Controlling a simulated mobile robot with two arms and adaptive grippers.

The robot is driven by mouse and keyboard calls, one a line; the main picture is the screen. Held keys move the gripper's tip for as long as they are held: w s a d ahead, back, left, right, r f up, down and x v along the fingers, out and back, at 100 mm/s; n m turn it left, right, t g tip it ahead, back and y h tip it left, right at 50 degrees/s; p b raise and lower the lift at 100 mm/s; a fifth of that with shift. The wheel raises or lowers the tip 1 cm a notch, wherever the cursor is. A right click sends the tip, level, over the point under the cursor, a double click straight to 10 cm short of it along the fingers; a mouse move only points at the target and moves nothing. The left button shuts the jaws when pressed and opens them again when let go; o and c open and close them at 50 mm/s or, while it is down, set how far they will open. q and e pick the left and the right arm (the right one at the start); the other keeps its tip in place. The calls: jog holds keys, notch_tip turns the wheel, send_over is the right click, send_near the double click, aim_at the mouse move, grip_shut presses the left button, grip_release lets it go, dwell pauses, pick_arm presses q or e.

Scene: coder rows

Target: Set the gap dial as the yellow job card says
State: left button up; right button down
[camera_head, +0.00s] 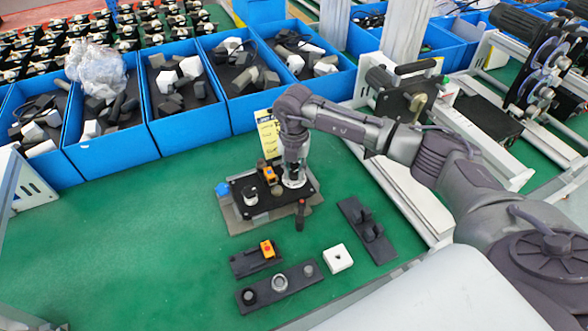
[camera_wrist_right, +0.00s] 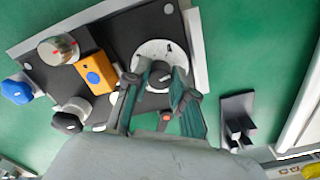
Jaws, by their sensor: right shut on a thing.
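The yellow job card (camera_head: 268,133) stands upright behind the black fixture plate (camera_head: 236,186); its writing is too small to read. In the right wrist view, a white round dial (camera_wrist_right: 150,50) with a small dark mark and a dark knob (camera_wrist_right: 159,72) sits on the fixture plate (camera_wrist_right: 120,35). My right gripper (camera_head: 294,180) comes down on the right end of the plate. In the wrist view my right gripper (camera_wrist_right: 157,84) has its fingers shut around the knob, hiding part of the dial. My left gripper is in neither view.
An orange block with a blue button (camera_wrist_right: 93,73), a silver knob (camera_wrist_right: 58,48) and a blue knob (camera_wrist_right: 17,91) are beside the dial. A white block (camera_head: 337,258) and dark holders (camera_head: 367,231) lie in front. Blue bins (camera_head: 105,152) stand behind. The green table is clear at left.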

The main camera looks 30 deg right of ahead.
aim_at(294, 171)
dwell(0.4)
jog(key=c, duration=1)
grip_release()
jog(key=shift+o, duration=0.2)
notch_tip(294, 171, up, 12)
